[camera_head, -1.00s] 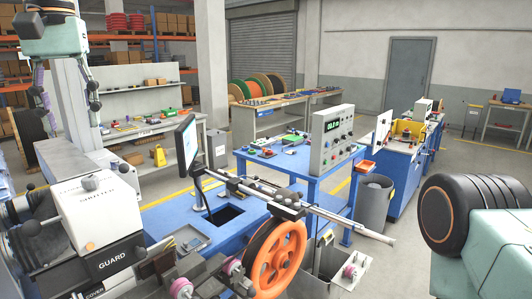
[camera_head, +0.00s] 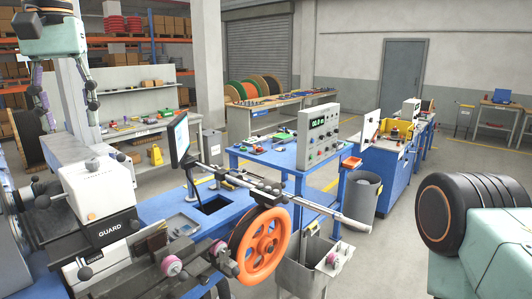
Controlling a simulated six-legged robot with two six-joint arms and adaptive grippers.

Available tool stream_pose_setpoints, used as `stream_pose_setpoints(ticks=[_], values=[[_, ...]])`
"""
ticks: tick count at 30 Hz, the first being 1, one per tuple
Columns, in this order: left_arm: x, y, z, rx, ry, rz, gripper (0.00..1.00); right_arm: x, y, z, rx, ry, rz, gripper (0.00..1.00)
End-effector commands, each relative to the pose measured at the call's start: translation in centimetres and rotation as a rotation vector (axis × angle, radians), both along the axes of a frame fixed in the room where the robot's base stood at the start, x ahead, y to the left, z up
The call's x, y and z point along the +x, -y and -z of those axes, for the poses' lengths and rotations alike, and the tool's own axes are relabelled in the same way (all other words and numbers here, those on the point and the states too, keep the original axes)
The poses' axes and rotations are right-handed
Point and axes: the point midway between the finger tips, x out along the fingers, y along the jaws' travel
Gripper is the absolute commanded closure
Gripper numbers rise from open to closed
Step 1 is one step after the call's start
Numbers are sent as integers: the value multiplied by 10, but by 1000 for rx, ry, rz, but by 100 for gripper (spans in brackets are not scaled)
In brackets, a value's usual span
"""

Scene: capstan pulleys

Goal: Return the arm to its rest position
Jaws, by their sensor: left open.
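My left gripper (camera_head: 66,106) hangs at the upper left of the head view, with its mint-green housing above and its dark fingers pointing down. The fingers are spread apart, with nothing held between them. It appears in front of a white upright and the back workbench, clear of the machine in the foreground. My right gripper is not in view.
A blue machine with a white guard housing (camera_head: 97,187) and an orange spoked wheel (camera_head: 262,246) fills the foreground. A metal bar sticks out to its right. A grey control box (camera_head: 318,137) stands on a blue table behind. Grey floor (camera_head: 395,240) is open at right.

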Motion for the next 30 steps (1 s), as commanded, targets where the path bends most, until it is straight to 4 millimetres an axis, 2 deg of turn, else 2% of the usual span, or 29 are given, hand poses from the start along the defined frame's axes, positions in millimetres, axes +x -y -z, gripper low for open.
stream_pose_setpoints(ticks=[4,11,17,20,23,24,26,27,30], values=[[1,-1,1,0,-2,0,50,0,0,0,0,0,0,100],[28,5,66,2,-8,42,50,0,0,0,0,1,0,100],[45,15,135,0,-9,85,50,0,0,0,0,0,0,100],[49,22,186,-2,-13,113,50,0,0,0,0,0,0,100],[45,31,248,-7,-16,147,50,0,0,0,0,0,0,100],[42,35,274,-10,-16,159,50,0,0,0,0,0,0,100],[33,41,312,-15,-16,178,50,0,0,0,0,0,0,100],[25,45,337,-19,-17,190,50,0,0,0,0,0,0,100],[-1,54,396,-25,-16,219,50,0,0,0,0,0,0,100]])
